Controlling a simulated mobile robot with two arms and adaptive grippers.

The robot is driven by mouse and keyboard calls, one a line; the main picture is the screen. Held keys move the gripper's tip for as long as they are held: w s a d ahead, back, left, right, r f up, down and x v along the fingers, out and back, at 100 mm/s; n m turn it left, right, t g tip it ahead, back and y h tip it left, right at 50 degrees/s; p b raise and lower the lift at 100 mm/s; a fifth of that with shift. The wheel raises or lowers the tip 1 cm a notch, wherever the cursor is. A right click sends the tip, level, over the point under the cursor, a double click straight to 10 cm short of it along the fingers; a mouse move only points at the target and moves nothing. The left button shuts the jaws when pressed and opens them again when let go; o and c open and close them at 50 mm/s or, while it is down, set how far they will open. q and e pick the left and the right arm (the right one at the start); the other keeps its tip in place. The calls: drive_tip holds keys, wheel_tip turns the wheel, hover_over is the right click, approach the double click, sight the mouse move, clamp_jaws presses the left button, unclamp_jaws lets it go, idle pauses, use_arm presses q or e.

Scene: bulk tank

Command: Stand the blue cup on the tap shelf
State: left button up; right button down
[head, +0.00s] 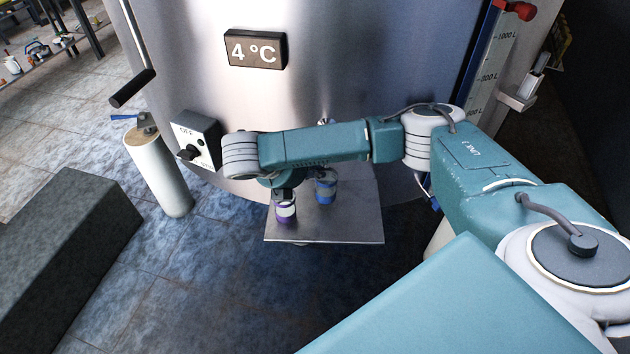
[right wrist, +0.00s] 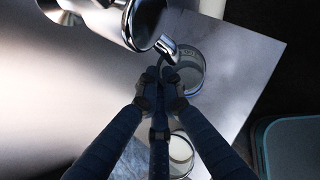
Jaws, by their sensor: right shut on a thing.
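The blue cup (head: 326,188) is upright at the tap shelf (head: 345,228), close to the tank wall. In the right wrist view the cup (right wrist: 192,72) shows from above, below the shiny tap spout (right wrist: 165,47). My right gripper (right wrist: 161,88) is shut at the near side of this cup and appears to hold it. The exact contact is hidden. I cannot tell whether the cup's base touches the shelf. In the head view my right arm hides most of the gripper. My left gripper is not in view.
A purple cup with a pale band (head: 285,209) stands at the shelf's left part; it looks white inside in the right wrist view (right wrist: 180,152). A switch box (head: 196,140) and a white cylinder (head: 160,170) are left. The shelf's right part is clear.

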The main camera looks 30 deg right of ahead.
wheel_tip(320, 180, down, 2)
drive_tip(key=shift+f, duration=0.45)
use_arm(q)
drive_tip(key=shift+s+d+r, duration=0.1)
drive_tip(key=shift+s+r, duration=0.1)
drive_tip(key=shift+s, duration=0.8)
use_arm(e)
drive_tip(key=c, duration=1.9)
unclamp_jaws()
drive_tip(key=shift+c, duration=0.2)
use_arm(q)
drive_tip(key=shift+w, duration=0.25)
